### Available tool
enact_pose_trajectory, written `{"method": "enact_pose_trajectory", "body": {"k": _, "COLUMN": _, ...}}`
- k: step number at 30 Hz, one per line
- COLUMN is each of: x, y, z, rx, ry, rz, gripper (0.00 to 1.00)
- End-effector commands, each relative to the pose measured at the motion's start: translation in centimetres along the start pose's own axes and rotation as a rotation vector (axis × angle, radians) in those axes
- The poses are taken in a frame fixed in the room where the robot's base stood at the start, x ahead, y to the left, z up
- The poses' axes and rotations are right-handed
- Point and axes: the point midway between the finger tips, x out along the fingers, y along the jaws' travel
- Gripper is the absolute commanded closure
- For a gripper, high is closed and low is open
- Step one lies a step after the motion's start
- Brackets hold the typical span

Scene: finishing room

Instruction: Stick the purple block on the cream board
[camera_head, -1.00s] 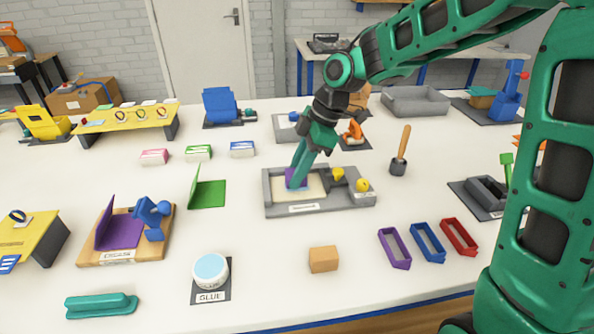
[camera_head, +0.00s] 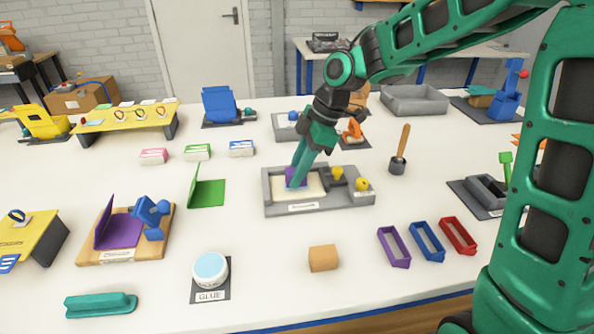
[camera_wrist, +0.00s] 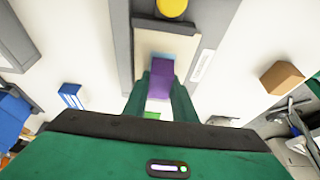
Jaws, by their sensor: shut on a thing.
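The purple block (camera_head: 291,174) is between the two green fingers of my gripper (camera_head: 296,183), which is shut on it. It also shows in the wrist view (camera_wrist: 160,86), with a pale blue patch at its far end. The cream board (camera_head: 314,184) lies inside a grey tray, and the block is over its left part. In the wrist view the cream board (camera_wrist: 152,42) stretches beyond the block. I cannot tell whether the block touches the board. The fingers hide part of the block and board.
The grey tray (camera_head: 322,207) also holds yellow knobs (camera_head: 362,184) at its right. A glue pot (camera_head: 210,270), an orange block (camera_head: 323,258) and purple, blue and red frames (camera_head: 427,242) stand in front. A wooden-handled tool (camera_head: 401,152) stands to the right.

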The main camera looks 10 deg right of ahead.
Motion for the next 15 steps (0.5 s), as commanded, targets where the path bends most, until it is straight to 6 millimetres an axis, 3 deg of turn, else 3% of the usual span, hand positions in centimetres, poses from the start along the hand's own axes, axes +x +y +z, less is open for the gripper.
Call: {"method": "enact_pose_trajectory", "body": {"k": 15, "x": 0.32, "y": 0.02, "z": 0.18, "rx": 0.001, "ry": 0.0, "rz": 0.0, "gripper": 0.96}}
